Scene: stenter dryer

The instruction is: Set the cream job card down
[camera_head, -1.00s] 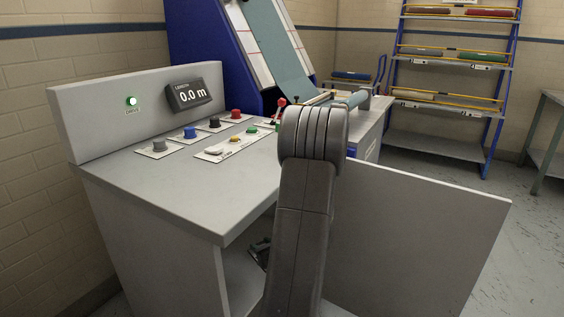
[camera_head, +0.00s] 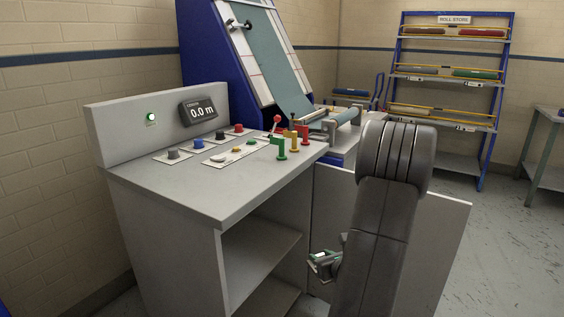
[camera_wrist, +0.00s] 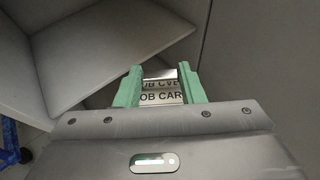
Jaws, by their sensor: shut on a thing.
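My gripper (camera_wrist: 159,78) shows in the wrist view with its two green fingers shut on the job card (camera_wrist: 161,98). The card is a small pale piece between the fingers, with part of its "JOB CARD" lettering readable and doubled on a shiny surface. Its cream colour is hard to tell here. In the head view my gripper (camera_head: 322,262) is low, beside the open shelf side of the grey console (camera_head: 190,195), below its top. My arm hides part of the wrist there. The card is too small to make out surely in the head view.
The console has a shelf (camera_head: 262,250) inside its open side and a grey panel (camera_head: 445,225) to the right. Its top holds several buttons and coloured posts (camera_head: 293,140); the front part is bare. A roll rack (camera_head: 440,95) stands behind on open floor.

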